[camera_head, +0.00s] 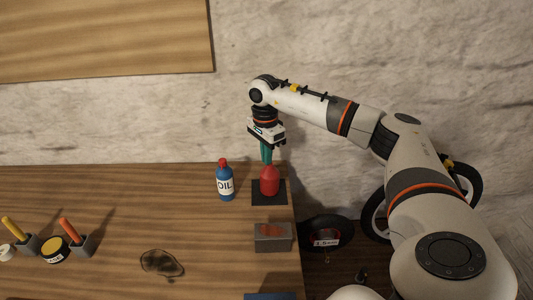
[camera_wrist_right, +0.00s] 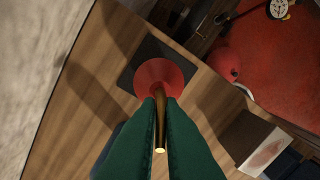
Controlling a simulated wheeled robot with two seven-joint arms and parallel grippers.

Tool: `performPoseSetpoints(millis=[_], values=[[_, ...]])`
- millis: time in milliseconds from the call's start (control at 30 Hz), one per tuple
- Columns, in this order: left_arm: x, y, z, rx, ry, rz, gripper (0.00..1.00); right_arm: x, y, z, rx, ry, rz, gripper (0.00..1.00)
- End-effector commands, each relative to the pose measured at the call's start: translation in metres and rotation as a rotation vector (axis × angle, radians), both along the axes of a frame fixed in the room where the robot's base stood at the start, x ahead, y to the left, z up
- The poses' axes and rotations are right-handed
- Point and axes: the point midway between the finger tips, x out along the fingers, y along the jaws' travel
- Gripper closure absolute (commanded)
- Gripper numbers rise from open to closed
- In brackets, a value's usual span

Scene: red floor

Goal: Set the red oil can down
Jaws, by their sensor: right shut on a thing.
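The red oil can (camera_head: 269,181) stands upright on a dark square mat (camera_head: 257,199) near the right end of the wooden table. In the right wrist view the can's round red body (camera_wrist_right: 160,76) is over the dark mat (camera_wrist_right: 146,51), with its brass-coloured spout pointing up between the fingers. My right gripper (camera_head: 266,160) comes down from above, and its green fingers are shut on the can's spout. The fingers also show in the right wrist view (camera_wrist_right: 160,122). Whether the can's base fully touches the mat is hard to tell. My left gripper is not in view.
A blue oil bottle (camera_head: 225,183) with a red cap stands just left of the mat. A grey box (camera_head: 272,238) sits in front of it. A dark stain (camera_head: 161,264) marks the table, and brushes in holders (camera_head: 78,243) stand at the left. The table's right edge is close by.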

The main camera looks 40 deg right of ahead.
Motion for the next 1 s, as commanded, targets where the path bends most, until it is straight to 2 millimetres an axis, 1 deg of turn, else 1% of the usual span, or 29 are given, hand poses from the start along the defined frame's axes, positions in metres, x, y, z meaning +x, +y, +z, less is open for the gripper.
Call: performPoseSetpoints(millis=[100,300,400,433,500,567,833,900,967,1000], values=[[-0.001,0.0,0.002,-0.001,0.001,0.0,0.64,0.0,0.0,-0.005,0.0,-0.002,0.0,1.0],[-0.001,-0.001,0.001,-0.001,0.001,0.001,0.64,0.0,0.0,-0.005,0.0,-0.002,0.001,1.0],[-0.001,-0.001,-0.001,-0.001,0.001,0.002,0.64,0.0,0.0,-0.009,0.0,-0.002,0.001,1.0],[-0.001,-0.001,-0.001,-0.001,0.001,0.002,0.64,0.0,0.0,-0.009,0.0,-0.001,0.001,0.92],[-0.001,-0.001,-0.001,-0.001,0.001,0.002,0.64,0.0,0.0,-0.008,0.0,-0.001,0.001,0.8],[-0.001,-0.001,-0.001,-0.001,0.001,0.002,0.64,0.0,0.0,-0.008,0.0,-0.001,0.001,0.72],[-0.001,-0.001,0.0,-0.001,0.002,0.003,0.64,0.0,0.0,-0.007,0.0,-0.001,0.001,0.72],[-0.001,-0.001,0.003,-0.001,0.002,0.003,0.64,0.0,0.0,-0.003,0.0,-0.002,0.001,0.72],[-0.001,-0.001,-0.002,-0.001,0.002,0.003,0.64,0.001,0.0,0.0,0.0,-0.003,0.001,0.72],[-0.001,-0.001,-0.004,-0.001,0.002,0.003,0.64,0.002,0.0,0.005,0.0,-0.005,0.001,0.72]])
